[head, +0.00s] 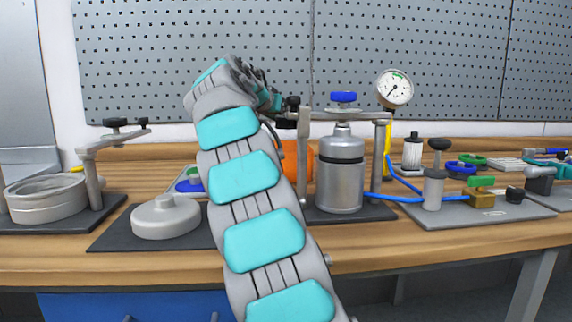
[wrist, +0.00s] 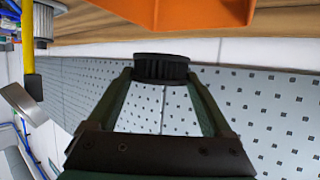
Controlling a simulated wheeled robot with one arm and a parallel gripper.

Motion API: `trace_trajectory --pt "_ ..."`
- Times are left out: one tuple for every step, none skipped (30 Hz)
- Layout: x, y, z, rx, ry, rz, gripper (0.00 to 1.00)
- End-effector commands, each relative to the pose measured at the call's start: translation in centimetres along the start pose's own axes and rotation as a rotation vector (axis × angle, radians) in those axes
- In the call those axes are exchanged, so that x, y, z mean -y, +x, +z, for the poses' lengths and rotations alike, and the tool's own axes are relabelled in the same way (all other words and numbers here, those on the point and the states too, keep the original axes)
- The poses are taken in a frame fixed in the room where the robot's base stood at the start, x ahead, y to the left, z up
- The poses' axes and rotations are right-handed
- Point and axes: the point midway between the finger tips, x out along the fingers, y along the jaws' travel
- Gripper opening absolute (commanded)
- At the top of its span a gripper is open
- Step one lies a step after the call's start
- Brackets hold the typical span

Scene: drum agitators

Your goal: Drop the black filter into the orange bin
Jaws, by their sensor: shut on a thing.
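The black filter (wrist: 163,68), a short ribbed cylinder, is held between the two fingertips of my gripper (wrist: 162,75) in the wrist view. The orange bin (wrist: 185,14) fills the top of the wrist view, close to the filter, with a narrow gap between them in the picture. In the head view the orange bin (head: 298,162) shows only partly, behind my arm and the metal canister.
A metal canister (head: 340,172) under a clamp frame stands right of my arm. A pressure gauge (head: 395,88) on a yellow post is behind it. A round grey lid (head: 166,217) and a ring fixture (head: 46,199) are at left. A pegboard (head: 200,40) backs the bench.

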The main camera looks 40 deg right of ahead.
Motion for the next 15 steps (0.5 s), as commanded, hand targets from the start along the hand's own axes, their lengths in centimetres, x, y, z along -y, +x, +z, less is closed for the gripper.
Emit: trace_trajectory --pt "0.0 0.2 0.6 0.001 0.0 0.001 0.32" --pt "-0.1 0.3 0.9 0.001 0.0 0.001 0.32" --pt "-0.1 0.5 1.2 0.001 -0.001 0.002 0.32" --pt "-0.1 0.6 1.5 0.001 -0.001 0.002 0.32" --pt "-0.1 0.8 1.8 0.001 -0.001 0.002 0.32" --pt "-0.1 0.9 2.2 0.001 -0.001 0.001 0.32" --pt "-0.1 1.1 2.5 0.0 -0.001 0.001 0.32" --pt "-0.1 1.2 2.9 -0.001 -0.001 0.001 0.32" --pt "-0.1 1.4 3.3 -0.001 -0.001 0.0 0.32" --pt "-0.1 1.5 3.6 -0.002 0.0 0.0 0.32" --pt "-0.1 1.6 3.9 -0.002 0.0 0.0 0.32" --pt "-0.1 1.8 4.2 -0.001 0.0 0.0 0.32" --pt "-0.1 1.9 4.5 -0.001 0.0 0.0 0.32" --pt "-0.1 2.0 4.7 0.0 0.0 0.001 0.32" --pt "-0.1 2.1 4.9 0.0 0.0 0.001 0.32"
